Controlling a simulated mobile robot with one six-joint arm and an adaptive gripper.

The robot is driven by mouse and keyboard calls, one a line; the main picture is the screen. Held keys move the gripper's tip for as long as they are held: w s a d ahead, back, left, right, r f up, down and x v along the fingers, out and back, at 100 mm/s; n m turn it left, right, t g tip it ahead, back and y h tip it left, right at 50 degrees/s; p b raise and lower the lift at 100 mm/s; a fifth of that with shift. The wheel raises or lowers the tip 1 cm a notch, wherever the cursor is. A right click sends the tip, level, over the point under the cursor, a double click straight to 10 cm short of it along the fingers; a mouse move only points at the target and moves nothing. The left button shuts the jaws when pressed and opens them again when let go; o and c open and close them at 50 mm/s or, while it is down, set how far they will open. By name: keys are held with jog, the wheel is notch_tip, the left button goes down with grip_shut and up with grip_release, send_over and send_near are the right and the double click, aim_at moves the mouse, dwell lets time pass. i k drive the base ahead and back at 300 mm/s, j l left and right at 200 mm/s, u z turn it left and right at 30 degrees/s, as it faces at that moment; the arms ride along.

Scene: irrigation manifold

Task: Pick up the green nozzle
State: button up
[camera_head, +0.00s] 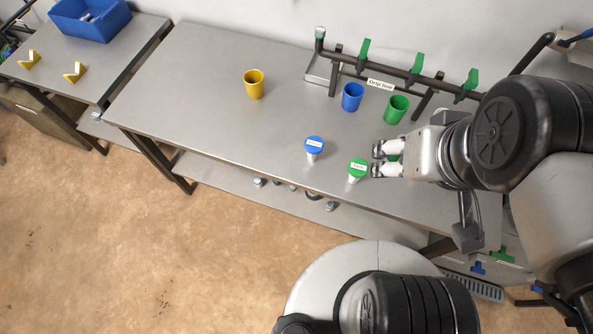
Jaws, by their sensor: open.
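A green-topped nozzle (358,168) with a pale lower body and a white label stands upright on the grey table, near its front edge. My gripper (377,160) is just to the right of it, with its fingertips pointing left towards it. The jaws are open, and I see nothing held between them. Whether a fingertip touches the nozzle is not clear. A similar blue-topped nozzle (314,148) stands to the left of the green one.
A yellow cup (253,84), a blue cup (352,97) and a green cup (396,109) stand farther back. The table's left part (180,95) is clear.

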aim_at(358, 168)
jog(key=z, duration=1.9)
jog(key=k+j+u, duration=0.1)
jog(key=u, duration=0.4)
jog(key=j+u, duration=0.15)
jog(key=u, duration=0.3)
jog(key=k+j+u, duration=0.1)
jog(key=u, duration=0.4)
jog(key=j+u, duration=0.1)
jog(key=u, duration=0.45)
jog(key=i+l, duration=0.05)
